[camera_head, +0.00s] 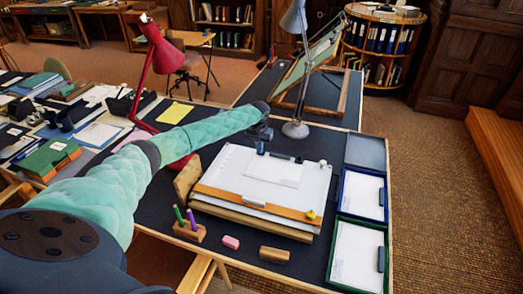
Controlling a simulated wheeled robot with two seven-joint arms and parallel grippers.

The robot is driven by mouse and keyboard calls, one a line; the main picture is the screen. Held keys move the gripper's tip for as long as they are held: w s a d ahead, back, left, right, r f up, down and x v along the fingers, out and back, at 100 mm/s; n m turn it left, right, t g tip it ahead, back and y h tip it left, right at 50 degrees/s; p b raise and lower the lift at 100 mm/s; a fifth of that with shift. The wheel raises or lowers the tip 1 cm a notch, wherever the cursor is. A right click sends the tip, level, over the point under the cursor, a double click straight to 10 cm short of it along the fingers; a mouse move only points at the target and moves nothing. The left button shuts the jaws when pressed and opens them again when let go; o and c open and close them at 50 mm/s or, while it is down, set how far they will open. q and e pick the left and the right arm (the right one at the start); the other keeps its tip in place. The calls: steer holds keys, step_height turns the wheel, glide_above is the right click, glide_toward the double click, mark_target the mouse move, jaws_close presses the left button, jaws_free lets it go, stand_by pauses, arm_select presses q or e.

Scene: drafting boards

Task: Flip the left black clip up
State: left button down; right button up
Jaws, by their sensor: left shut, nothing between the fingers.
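The drafting board (228,163) lies tilted on the dark desk, with a white sheet (273,171) on it. A small black clip (260,148) stands at its upper edge, on the left. A dark bar (283,157) lies to its right, with a small dark piece (299,160) at its right end, perhaps a second clip. My left gripper (262,134) is just above the left clip, shut and empty. Whether it touches the clip is too small to tell. My right gripper is not in view.
A red lamp (165,58) stands to the left and a grey lamp (296,127) behind the board. A pen holder (189,231), a pink eraser (231,242) and a wooden block (274,254) lie in front. Paper trays (338,219) line the right side.

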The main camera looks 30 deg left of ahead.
arm_select(q)
steer(key=shift+f, duration=0.8)
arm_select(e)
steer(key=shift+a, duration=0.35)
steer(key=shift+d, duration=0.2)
arm_select(q)
steer(key=shift+w+r, duration=0.1)
steer(key=shift+w, duration=0.1)
steer(key=shift+w+r, duration=0.1)
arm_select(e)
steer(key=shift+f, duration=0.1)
